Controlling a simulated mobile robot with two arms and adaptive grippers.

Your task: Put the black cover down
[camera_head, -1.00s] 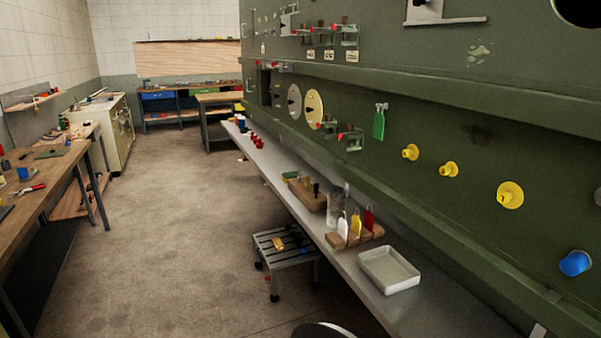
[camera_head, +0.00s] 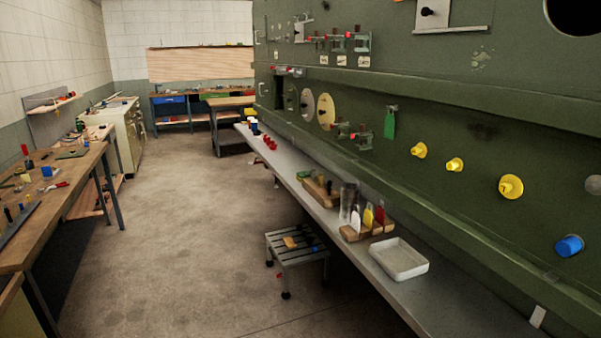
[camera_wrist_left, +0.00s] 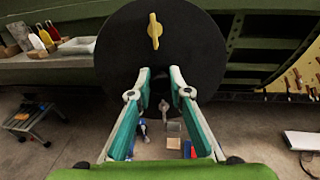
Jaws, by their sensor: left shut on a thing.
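The black cover (camera_wrist_left: 188,44) is a large round black disc with a yellow handle (camera_wrist_left: 154,31) on its face. It fills the upper middle of the left wrist view. My left gripper (camera_wrist_left: 160,76) is shut on the lower edge of the cover and holds it up. The cover hides what lies behind it. Neither gripper shows in the head view.
The long grey shelf (camera_head: 330,222) runs along the green fuselage wall. It carries a white tray (camera_head: 400,259), a wooden holder with bottles (camera_head: 366,229) and red cups. A slatted step stool (camera_head: 297,244) stands below. A wooden workbench (camera_head: 60,178) is at left; the floor between is clear.

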